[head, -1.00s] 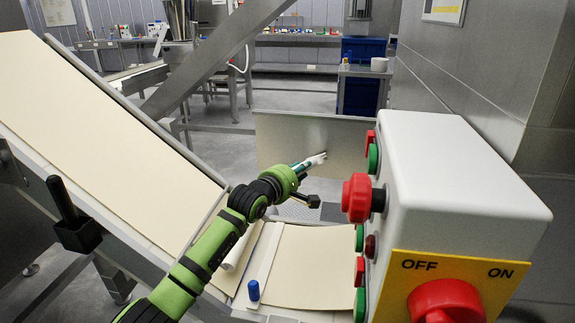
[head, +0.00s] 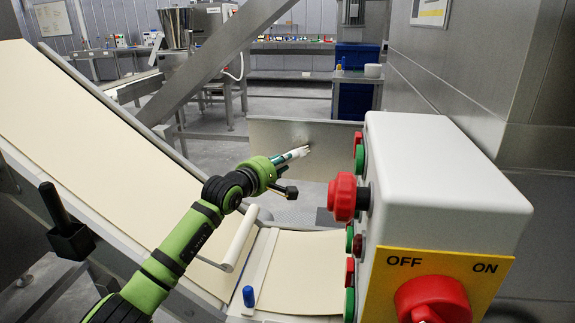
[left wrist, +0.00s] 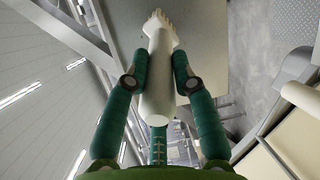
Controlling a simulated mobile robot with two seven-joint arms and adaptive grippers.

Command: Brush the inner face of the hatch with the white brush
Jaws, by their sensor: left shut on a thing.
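The hatch (head: 335,137) is a flat grey metal panel beyond the conveyor's lower end, partly hidden behind the control box. My left gripper (head: 283,164) is in front of its lower left part, shut on the white brush (head: 296,155). The brush's bristle end points at the panel and overlaps it; I cannot tell whether it touches. In the left wrist view the green fingers (left wrist: 160,65) clamp both sides of the brush's pale handle (left wrist: 156,95), and its bristles lie over the grey panel (left wrist: 205,30). My right gripper is not in view.
A white control box (head: 440,165) with red and green buttons stands close on the right. The sloping cream conveyor belt (head: 75,125) runs under my left arm. A white roller (head: 240,238) and a blue-ended bar (head: 248,297) lie across its lower part.

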